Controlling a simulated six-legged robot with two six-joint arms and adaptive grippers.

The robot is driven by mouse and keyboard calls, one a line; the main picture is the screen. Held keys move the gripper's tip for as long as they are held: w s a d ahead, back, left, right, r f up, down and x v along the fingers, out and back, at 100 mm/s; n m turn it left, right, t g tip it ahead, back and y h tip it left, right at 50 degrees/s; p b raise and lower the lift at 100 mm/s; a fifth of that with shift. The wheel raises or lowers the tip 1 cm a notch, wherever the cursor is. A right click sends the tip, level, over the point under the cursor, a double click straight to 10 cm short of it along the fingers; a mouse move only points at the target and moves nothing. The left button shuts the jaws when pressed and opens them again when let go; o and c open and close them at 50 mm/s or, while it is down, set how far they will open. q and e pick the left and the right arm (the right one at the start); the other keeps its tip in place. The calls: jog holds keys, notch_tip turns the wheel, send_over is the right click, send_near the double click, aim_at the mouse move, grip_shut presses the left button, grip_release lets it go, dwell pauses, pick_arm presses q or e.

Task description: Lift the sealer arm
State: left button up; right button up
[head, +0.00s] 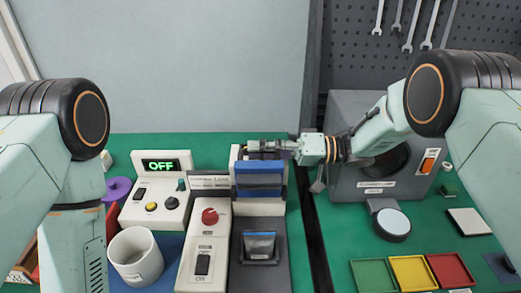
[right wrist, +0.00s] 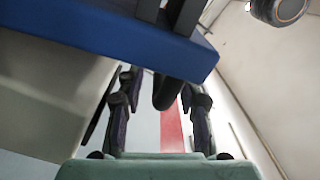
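The sealer stands at the middle of the green bench in the head view, with its blue sealer arm (head: 259,181) in front of a pale housing. A small bag with a blue top (head: 259,244) sits on the dark plate before it. My right gripper (head: 262,147) reaches in from the right, level with the top of the sealer arm. In the right wrist view, the arm's blue underside (right wrist: 100,50) fills the upper part. My right gripper's fingers (right wrist: 162,108) are spread, with a dark rounded bar (right wrist: 166,92) between them, seemingly untouched. My left gripper is out of view.
A control box reading OFF (head: 160,167) and a white mug (head: 135,257) stand left of the sealer. A red button (head: 210,216) is on its front. A grey chamber (head: 345,110) stands right. Green, yellow and red trays (head: 412,272) lie front right.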

jog(key=d, duration=1.2)
jog(key=shift+c, duration=0.2)
